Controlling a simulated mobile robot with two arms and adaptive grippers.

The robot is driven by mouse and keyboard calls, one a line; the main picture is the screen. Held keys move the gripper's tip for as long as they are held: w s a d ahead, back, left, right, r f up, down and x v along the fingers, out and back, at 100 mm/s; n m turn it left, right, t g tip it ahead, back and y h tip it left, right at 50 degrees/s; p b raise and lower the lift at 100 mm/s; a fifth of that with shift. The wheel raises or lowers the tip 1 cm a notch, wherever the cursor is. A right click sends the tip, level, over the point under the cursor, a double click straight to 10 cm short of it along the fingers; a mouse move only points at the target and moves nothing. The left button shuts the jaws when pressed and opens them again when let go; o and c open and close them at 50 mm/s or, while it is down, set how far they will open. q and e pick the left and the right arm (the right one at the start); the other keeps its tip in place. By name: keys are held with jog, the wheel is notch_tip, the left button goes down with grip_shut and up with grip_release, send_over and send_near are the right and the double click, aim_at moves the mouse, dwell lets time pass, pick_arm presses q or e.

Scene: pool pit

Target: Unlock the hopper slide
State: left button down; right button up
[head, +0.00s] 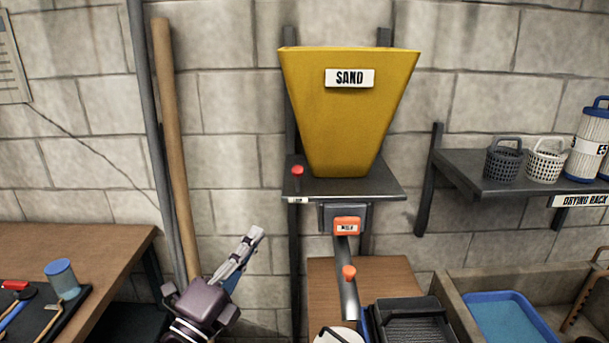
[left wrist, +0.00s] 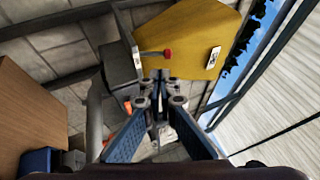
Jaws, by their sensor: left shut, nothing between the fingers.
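The yellow hopper (head: 349,120), labelled SAND, stands on a dark wall shelf (head: 340,188). Below the shelf is an orange labelled piece (head: 346,226), with a chute carrying an orange knob (head: 349,272). My left gripper (head: 254,236) is shut and empty, below and left of the pin, apart from it. In the left wrist view, the red knob (left wrist: 167,54) shows just beyond the shut fingertips (left wrist: 161,76). My right gripper is not in view.
A wooden pole (head: 172,140) and a grey pipe lean against the wall behind my left gripper. A bench (head: 90,240) with a blue cup (head: 61,278) and tools is at left. A drying rack (head: 470,175) with baskets and a blue tray (head: 510,320) are at right.

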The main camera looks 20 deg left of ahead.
pick_arm(q)
jog(key=p, duration=0.3)
send_near(295, 175)
jog(key=shift+m, duration=0.3)
jog(key=p+x, duration=0.2)
jog(key=x, duration=0.3)
jog(key=shift+w+r, duration=0.15)
jog(key=shift+w, duration=0.15)
jog(key=shift+w+d+r, duration=0.1)
jog(key=shift+w+d, duration=0.1)
jog(key=shift+w, duration=0.5)
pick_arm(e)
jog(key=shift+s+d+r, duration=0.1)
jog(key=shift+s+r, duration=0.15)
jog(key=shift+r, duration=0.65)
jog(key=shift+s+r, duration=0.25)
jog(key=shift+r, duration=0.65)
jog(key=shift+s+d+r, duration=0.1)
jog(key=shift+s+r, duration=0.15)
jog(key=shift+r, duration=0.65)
pick_arm(q)
jog(key=shift+r+p, duration=0.1)
jog(key=shift+p, duration=0.2)
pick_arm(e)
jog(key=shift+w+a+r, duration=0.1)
